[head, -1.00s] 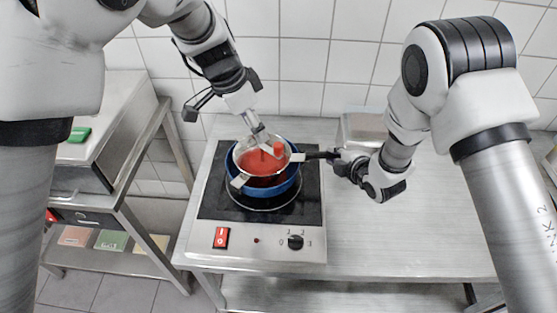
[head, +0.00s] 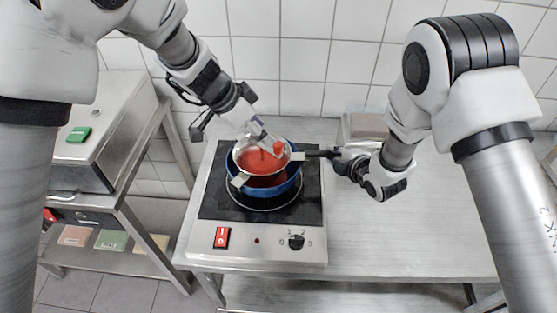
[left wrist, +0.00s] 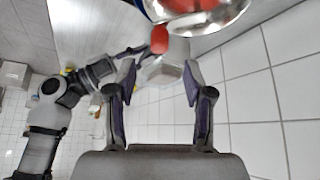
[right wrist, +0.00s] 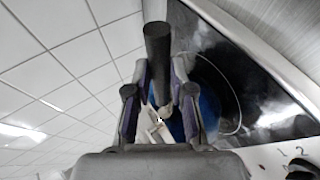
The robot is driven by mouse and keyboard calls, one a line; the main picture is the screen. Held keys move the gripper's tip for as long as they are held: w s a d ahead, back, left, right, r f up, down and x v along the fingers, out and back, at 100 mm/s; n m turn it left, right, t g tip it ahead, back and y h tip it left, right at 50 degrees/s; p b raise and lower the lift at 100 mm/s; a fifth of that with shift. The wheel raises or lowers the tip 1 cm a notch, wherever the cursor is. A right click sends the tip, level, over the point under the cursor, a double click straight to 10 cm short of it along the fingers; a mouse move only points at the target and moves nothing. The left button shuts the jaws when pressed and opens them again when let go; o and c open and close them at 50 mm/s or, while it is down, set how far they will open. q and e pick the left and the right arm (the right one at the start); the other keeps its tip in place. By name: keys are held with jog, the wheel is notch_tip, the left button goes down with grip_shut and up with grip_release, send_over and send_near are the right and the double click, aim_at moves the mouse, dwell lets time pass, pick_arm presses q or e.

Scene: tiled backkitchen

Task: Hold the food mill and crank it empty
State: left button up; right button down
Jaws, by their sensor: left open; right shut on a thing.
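The food mill (head: 241,160) is a steel bowl with red pulp in it, seated on a blue pot (head: 290,187) on the hot plate. Its red crank knob (head: 278,147) stands at the bowl's back right; the knob also shows in the left wrist view (left wrist: 159,39). My left gripper (head: 258,132) is open above the back of the bowl, close to the knob, with its fingers apart. My right gripper (head: 338,160) is shut on the mill's black handle (head: 318,154); the handle (right wrist: 158,55) runs between its fingers in the right wrist view. The crank's lower parts are hidden.
The hot plate (head: 210,200) has a red switch (head: 221,238) and a black dial (head: 296,242) at its front. A lidded container (head: 362,128) stands behind my right gripper. The steel table (head: 410,235) is clear at the right. A steel cart (head: 127,205) stands at the left.

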aim_at(277, 144)
pick_arm(q)
jog(key=x, duration=0.6)
jog(key=shift+w+d+f, duration=0.1)
jog(key=shift+d+f, duration=0.05)
jog(key=shift+f, duration=0.1)
grip_shut()
jog(key=shift+r, duration=0.1)
dwell(0.3)
